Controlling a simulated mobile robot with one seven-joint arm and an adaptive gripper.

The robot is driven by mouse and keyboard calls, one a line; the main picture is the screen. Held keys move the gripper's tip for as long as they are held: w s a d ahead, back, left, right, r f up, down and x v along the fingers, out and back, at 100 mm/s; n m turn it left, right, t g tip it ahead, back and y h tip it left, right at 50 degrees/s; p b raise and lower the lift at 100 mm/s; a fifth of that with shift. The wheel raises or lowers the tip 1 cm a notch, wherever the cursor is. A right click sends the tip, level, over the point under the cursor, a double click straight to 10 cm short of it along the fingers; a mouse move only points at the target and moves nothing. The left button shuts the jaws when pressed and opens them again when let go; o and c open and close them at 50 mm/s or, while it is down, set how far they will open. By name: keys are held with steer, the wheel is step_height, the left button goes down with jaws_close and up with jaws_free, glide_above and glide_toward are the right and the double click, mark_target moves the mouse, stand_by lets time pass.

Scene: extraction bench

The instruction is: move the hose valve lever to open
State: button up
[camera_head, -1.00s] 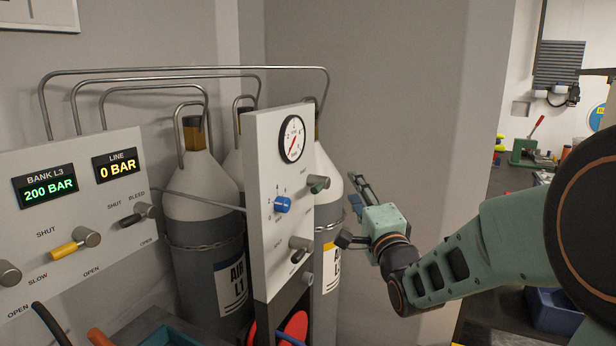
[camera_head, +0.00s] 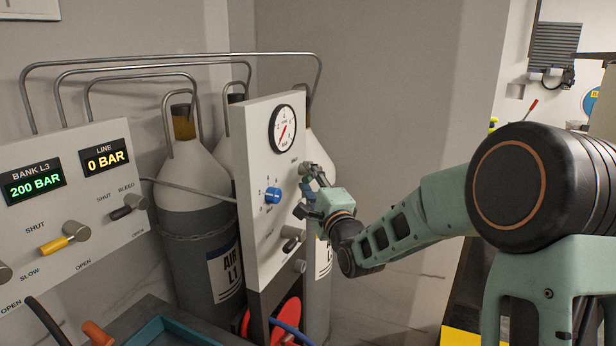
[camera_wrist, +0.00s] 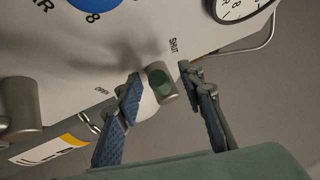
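A green-tipped lever (camera_wrist: 160,82) on a grey valve body shows in the wrist view, beside the printed word SHUT, with OPEN printed further left. I cannot read a hose label on it. My gripper (camera_wrist: 161,75) is open, with one blue-padded finger on each side of the lever and gaps visible. In the head view, my gripper (camera_head: 312,178) is at the right edge of the gauge panel (camera_head: 258,145), below the gauge, and mostly covers this lever.
A blue knob (camera_head: 272,195) and a lower black-levered valve (camera_head: 291,240) share the panel. The round gauge (camera_head: 283,129) is above. Cylinders (camera_head: 190,178) stand behind. A bank panel (camera_head: 65,205) with a yellow lever is at left, reading LINE 0 BAR.

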steer(key=shift+w+a, duration=0.15)
steer(key=shift+w, duration=0.2)
steer(key=shift+c, duration=0.3)
jaws_close()
